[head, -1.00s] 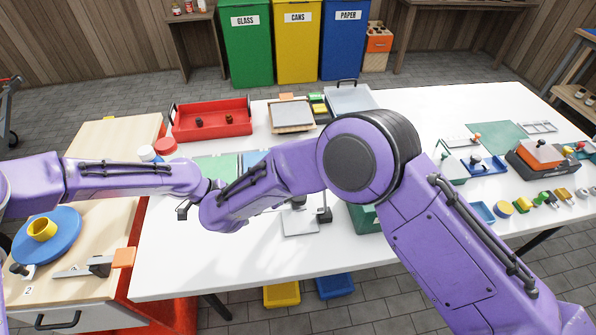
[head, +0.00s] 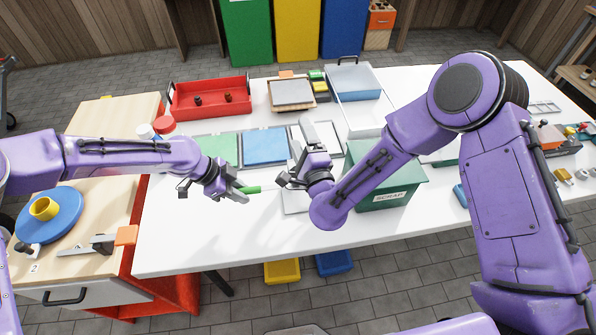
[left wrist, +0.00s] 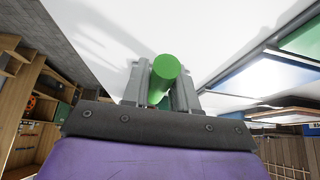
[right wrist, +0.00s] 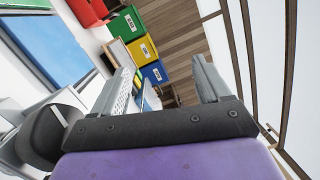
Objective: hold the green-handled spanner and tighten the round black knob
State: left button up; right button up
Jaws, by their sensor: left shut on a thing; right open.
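My left gripper (head: 236,191) is shut on the green-handled spanner (head: 251,189), above the front left of the white table. The green handle end sticks out to the right of the fingers, and in the left wrist view the handle (left wrist: 165,70) stands between both fingers. The spanner's metal head cannot be made out. My right gripper (head: 288,180) is open and empty, a short way right of the spanner. A dark rounded shape (right wrist: 45,135) shows close at the left of the right wrist view; I cannot tell whether it is the round black knob. No knob is clear in the head view.
A grey plate (head: 294,203) lies partly under my right gripper. A green scrap box (head: 388,190) stands right of it. A green mat (head: 217,148) and a blue mat (head: 265,146) lie behind. A red tray (head: 211,98) is at the back. The table's front left is clear.

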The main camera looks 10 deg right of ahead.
jog(key=s+m+y, duration=0.1)
jog(key=s+f+m+g+y, duration=0.1)
jog(key=s+y, duration=0.1)
jog(key=s+a+f+g+y, duration=0.1)
jog(key=shift+s+f+m+y, duration=0.1)
jog(key=shift+s+m+y, duration=0.2)
jog(key=shift+s+m, duration=0.1)
jog(key=s+d+f+m+g+y, duration=0.2)
jog(key=s+d+f+m, duration=0.3)
jog(key=s+m, duration=0.4)
jog(key=shift+n, duration=0.4)
jog(key=x, duration=1)
jog(key=shift+w+a+r, duration=0.1)
jog(key=shift+w+a, duration=0.15)
jog(key=shift+w, duration=0.05)
jog(key=shift+c, duration=0.2)
jog(key=c, duration=0.9)
